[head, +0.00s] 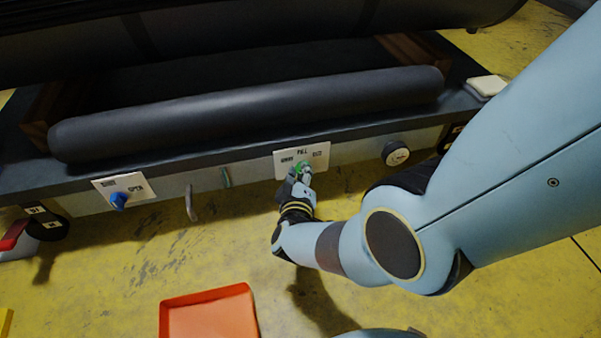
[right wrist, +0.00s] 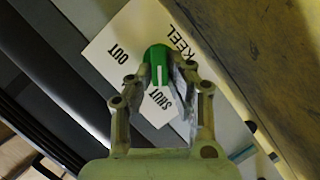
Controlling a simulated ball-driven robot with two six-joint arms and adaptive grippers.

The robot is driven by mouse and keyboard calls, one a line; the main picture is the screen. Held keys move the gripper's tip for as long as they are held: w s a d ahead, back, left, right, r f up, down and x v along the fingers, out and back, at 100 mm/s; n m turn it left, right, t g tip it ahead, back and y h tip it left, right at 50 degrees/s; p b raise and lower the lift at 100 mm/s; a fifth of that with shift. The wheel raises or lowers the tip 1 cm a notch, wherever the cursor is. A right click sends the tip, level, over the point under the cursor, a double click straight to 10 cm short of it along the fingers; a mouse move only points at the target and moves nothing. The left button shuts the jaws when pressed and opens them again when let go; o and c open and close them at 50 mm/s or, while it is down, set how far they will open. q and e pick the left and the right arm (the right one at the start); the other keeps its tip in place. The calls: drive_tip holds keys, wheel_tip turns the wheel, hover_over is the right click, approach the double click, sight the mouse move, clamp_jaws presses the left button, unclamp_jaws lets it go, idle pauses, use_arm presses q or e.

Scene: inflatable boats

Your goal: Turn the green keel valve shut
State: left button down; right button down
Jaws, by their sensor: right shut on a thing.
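The green keel valve (head: 304,164) sits on a white label plate (head: 318,153) on the front face of the long grey bench. In the right wrist view the green knob (right wrist: 157,57) is between my fingertips. A white stripe on the knob lies on the side toward the word SHUT; OUT is off to the upper left and KEEL to the upper right. My right gripper (head: 301,173) is shut on the knob and hides part of it and of the plate. My left gripper is not in view.
A blue valve (head: 118,200) with its own plate is at the left of the bench face. Two small handles (head: 191,203) (head: 226,177) and a round gauge (head: 396,153) are on it too. A dark inflatable tube (head: 250,112) lies above. An orange tray (head: 210,313) is on the floor.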

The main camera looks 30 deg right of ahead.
drive_tip(key=shift+w+d+r, duration=0.2)
drive_tip(key=shift+w, duration=0.1)
drive_tip(key=c, duration=1.3)
unclamp_jaws()
drive_tip(key=shift+f, duration=0.1)
drive_tip(key=shift+s+a, duration=0.1)
drive_tip(key=shift+a, duration=0.05)
